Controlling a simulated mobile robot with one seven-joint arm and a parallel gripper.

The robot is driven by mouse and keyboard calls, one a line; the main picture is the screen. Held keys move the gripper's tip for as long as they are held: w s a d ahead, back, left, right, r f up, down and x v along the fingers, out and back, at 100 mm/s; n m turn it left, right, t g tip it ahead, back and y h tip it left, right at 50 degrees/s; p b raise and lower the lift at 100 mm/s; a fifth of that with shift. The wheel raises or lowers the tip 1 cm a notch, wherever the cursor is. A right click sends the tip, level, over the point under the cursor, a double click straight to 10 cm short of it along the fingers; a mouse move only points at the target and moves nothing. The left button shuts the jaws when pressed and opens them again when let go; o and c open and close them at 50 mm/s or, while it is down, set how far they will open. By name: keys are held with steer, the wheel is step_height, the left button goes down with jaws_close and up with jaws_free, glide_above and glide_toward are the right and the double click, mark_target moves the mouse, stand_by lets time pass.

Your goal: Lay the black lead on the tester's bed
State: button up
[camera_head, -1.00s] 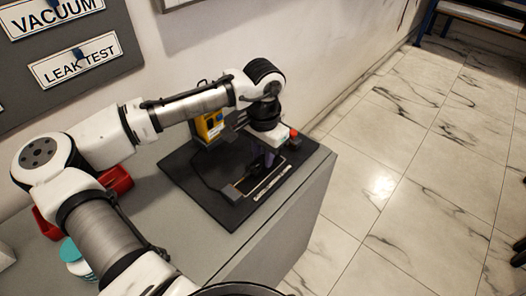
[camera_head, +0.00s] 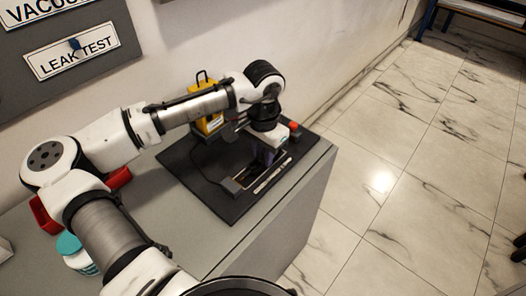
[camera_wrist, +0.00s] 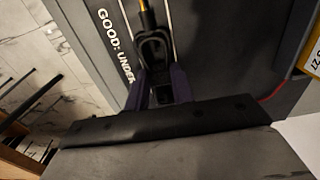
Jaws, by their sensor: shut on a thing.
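The tester is a black board (camera_head: 205,180) on the grey bench, with a pale-framed slot, likely its bed (camera_head: 270,178), near its right front edge. My gripper (camera_head: 266,157) is low over that slot, pointing down. In the wrist view my dark purple fingers (camera_wrist: 160,88) are shut on a black looped piece with a yellow part, which seems to be the black lead (camera_wrist: 152,45). Its lower end is hidden by the fingers. I cannot tell whether it touches the bed. The printed words "GOOD: UNDER" run along the board beside the fingers.
A yellow meter (camera_head: 208,124) stands at the board's back, partly behind my arm. A red knob (camera_head: 294,127) is at the right. A small grey block (camera_head: 229,186) lies left of the slot. Red bins (camera_head: 117,178) and a teal-lidded jar (camera_head: 70,246) are at the left.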

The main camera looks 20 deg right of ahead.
steer(key=o, duration=1.5)
steer(key=shift+o, duration=0.2)
steer(key=shift+r, duration=0.15)
step_height(320, 180, up, 8)
steer(key=p, duration=0.7)
steer(key=shift+p, duration=0.35)
